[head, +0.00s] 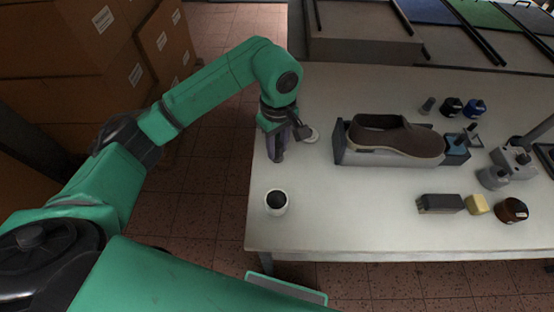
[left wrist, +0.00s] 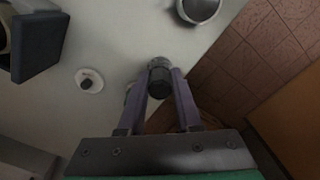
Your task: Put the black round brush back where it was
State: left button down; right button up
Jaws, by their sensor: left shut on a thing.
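My left gripper (head: 277,152) points down over the left end of the white table. In the left wrist view its two fingers are shut on the black round brush (left wrist: 160,79), which has a dark, round end and a greyer part above it. In the head view the fingers mostly hide the brush. A small white disc with a dark centre (head: 310,137) lies on the table just right of the gripper. It also shows in the left wrist view (left wrist: 89,80), apart from the fingers. My right gripper is not in view.
A white cup with a dark inside (head: 276,202) stands near the table's front left. A brown shoe (head: 396,137) sits on a grey stand to the right. A dark block (head: 440,203), yellow block (head: 477,204) and brown round jar (head: 512,210) lie front right. The front middle is clear.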

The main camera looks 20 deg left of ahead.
aim_at(279, 144)
pick_arm(q)
notch_tip(279, 144, down, 7)
jog(key=shift+s+d+r+p, duration=0.1)
jog(key=shift+p, duration=0.75)
jog(key=shift+f, duration=0.3)
jog(key=c, duration=0.6)
grip_release()
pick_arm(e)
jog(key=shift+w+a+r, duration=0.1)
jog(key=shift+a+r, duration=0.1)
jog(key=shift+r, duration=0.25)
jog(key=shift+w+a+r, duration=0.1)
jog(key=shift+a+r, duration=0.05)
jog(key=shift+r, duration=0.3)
pick_arm(q)
jog(key=shift+r, duration=0.15)
notch_tip(279, 144, up, 11)
jog(key=b, duration=0.4)
jog(key=shift+r, duration=0.45)
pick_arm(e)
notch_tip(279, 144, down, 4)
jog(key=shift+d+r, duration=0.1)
